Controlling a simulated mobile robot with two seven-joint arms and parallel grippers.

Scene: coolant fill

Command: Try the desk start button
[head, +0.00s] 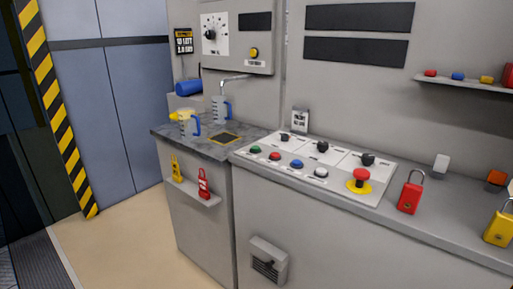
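The desk panel (312,184) is a light plate on the grey desk at the middle right. A green button (255,149), a red button (274,156), a blue button (297,164) and a white button (321,172) run along its front edge. The labels are too small to read, so which one is the start button is not legible. A red mushroom button (361,175) on a yellow base sits at the panel's right end. Three black rotary knobs (322,147) line the back of the panel. Neither of my grippers shows in the head view.
A red padlock (409,198) and a yellow padlock (499,228) stand right of the panel. Left are a counter (172,134) with blue-handled jugs (219,110), a tap (233,79) and a wall dial (212,34). Open floor (125,232) lies front left.

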